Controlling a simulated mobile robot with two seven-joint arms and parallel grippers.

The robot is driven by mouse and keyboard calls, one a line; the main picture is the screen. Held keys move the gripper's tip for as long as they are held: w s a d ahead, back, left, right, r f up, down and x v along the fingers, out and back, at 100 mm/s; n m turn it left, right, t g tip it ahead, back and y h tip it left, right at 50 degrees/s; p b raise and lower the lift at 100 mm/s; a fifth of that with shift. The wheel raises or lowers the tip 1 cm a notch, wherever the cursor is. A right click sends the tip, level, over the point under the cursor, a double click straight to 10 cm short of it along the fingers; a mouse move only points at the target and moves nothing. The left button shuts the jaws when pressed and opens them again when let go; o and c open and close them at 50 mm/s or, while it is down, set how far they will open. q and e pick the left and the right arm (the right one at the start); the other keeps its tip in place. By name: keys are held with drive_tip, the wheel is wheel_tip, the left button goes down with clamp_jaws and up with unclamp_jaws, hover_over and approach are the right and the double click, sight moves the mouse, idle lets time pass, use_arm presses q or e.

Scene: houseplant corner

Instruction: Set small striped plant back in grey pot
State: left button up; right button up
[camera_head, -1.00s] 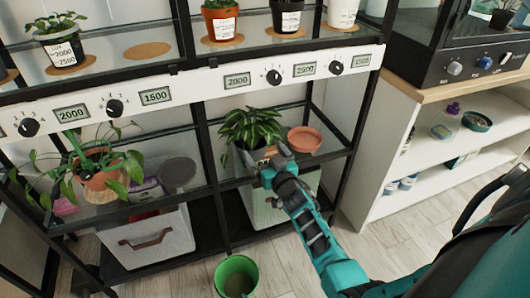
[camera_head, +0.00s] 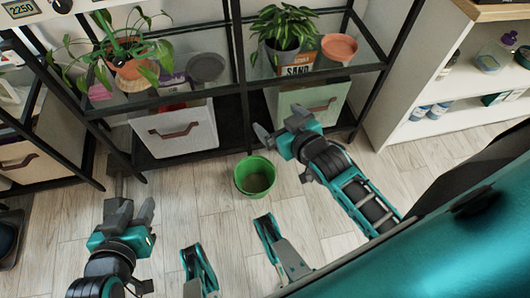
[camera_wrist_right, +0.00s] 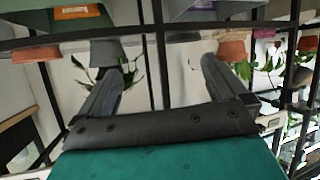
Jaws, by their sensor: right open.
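A leafy green plant (camera_head: 285,24) stands in the grey pot (camera_head: 272,58) on the shelf; its leaf striping is too small to make out. A bag marked SAND (camera_head: 298,70) stands in front of the pot and hides part of it. My right gripper (camera_head: 280,127) is open and empty, in front of the lower shelf and apart from the pot. Its two spread fingers also show in the right wrist view (camera_wrist_right: 160,80), with nothing between them. My left gripper (camera_head: 134,194) is open and empty, low at the left over the floor.
An empty-looking terracotta pot (camera_head: 338,49) stands right of the grey pot. A trailing plant (camera_head: 128,45) in terracotta is further left. A green bucket (camera_head: 254,177) stands on the floor between my grippers. Pale storage boxes (camera_head: 175,133) fill the lower shelf. Black shelf posts stand between.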

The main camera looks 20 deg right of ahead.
drive_tip(key=s+a+r+n+g+y, duration=0.1)
drive_tip(key=s+a+g+y, duration=0.1)
drive_tip(key=s+a, duration=0.5)
drive_tip(key=shift+s+a+g+y, duration=0.3)
drive_tip(key=shift+s+y, duration=0.1)
use_arm(q)
drive_tip(key=shift+r, duration=0.1)
drive_tip(key=s+a+r+y+p, duration=0.1)
drive_tip(key=a+r+p, duration=0.3)
drive_tip(key=r+p, duration=0.9)
drive_tip(key=s+p, duration=0.1)
drive_tip(key=p, duration=0.5)
drive_tip(key=shift+p, duration=0.35)
use_arm(e)
drive_tip(key=s+d+r+h, duration=0.1)
drive_tip(key=d+r, duration=0.3)
drive_tip(key=r, duration=0.9)
drive_tip(key=shift+s+r, duration=0.2)
drive_tip(key=shift+s, duration=0.25)
use_arm(q)
drive_tip(key=shift+r, duration=0.1)
